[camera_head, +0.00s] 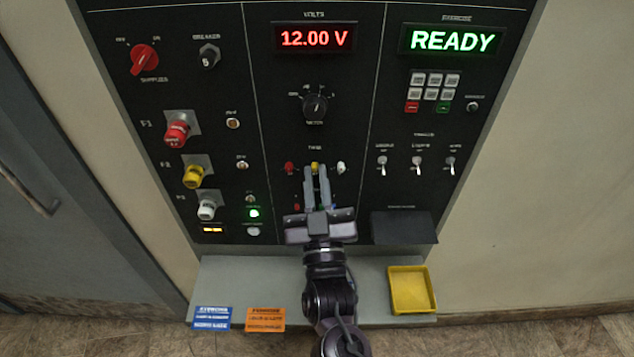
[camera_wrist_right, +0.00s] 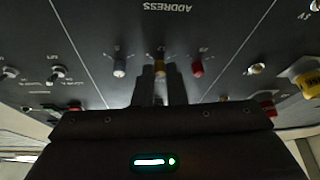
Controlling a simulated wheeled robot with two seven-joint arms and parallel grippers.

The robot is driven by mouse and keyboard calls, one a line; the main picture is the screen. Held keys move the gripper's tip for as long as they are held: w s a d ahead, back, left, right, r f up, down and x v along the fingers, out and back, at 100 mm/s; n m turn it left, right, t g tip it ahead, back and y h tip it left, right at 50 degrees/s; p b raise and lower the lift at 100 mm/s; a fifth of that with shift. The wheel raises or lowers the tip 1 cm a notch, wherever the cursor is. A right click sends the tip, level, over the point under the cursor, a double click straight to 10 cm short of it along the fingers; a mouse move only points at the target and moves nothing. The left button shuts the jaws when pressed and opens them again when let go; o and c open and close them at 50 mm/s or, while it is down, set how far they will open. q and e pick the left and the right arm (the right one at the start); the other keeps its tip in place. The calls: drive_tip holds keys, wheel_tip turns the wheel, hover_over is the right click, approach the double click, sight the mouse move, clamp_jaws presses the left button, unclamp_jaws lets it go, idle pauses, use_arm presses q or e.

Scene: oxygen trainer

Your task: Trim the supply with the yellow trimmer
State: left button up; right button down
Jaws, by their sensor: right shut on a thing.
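The yellow trimmer (camera_head: 315,166) is the middle one of a row of three small trimmers on the black panel, with a red trimmer (camera_head: 289,167) to its left and a white trimmer (camera_head: 341,167) to its right. My right gripper (camera_head: 317,172) reaches up to it, its fingers shut on the yellow trimmer. In the right wrist view the yellow trimmer (camera_wrist_right: 160,68) shows at the fingertips (camera_wrist_right: 158,74), partly hidden by them. The volts display (camera_head: 314,38) reads 12.00 V. My left gripper is not in view.
A meter knob (camera_head: 314,107) sits above the trimmers. The exercise display (camera_head: 453,39) reads READY. Toggle switches (camera_head: 417,163) are at the right. A grey shelf below holds a yellow tray (camera_head: 432,308), a blue card (camera_head: 211,318) and an orange card (camera_head: 265,319).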

idle(0.3)
drive_tip(key=c, duration=1.8)
unclamp_jaws()
drive_tip(key=shift+o, duration=0.2)
drive_tip(key=b+v, duration=0.3)
drive_tip(key=v, duration=0.4)
drive_tip(key=shift+s, duration=0.35)
drive_tip(key=shift+f, duration=0.2)
